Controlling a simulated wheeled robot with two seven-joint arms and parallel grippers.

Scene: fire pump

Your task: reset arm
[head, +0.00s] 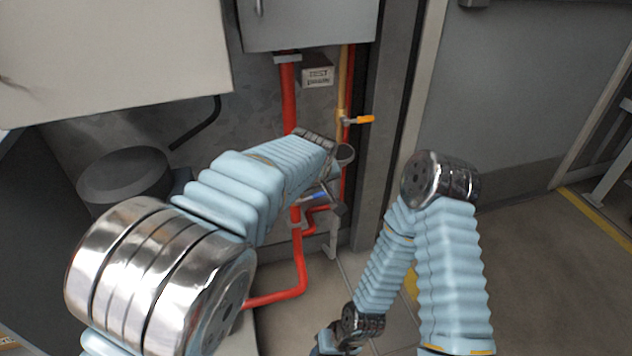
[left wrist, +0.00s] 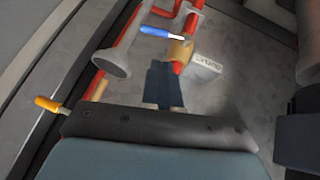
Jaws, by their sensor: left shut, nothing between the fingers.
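My left arm reaches forward to the red pipework in the head view. My left gripper (left wrist: 162,68) shows as two dark fingers in the left wrist view, shut and empty. Its tips point at the red pipe and the blue-handled valve (left wrist: 162,32); I cannot tell the gap. The blue valve handle also shows in the head view (head: 313,197), just below my left wrist. My right arm is folded downward at the right. My right gripper (head: 328,342) is partly cut off at the bottom edge, and its fingers are not clear.
A red pipe (head: 289,100) runs down the wall beside a yellow-handled valve (head: 362,119). A grey funnel-shaped part (head: 345,153) is close to my left wrist. A grey cabinet (head: 305,22) hangs above. A grey door (head: 530,90) and open floor (head: 545,260) lie to the right.

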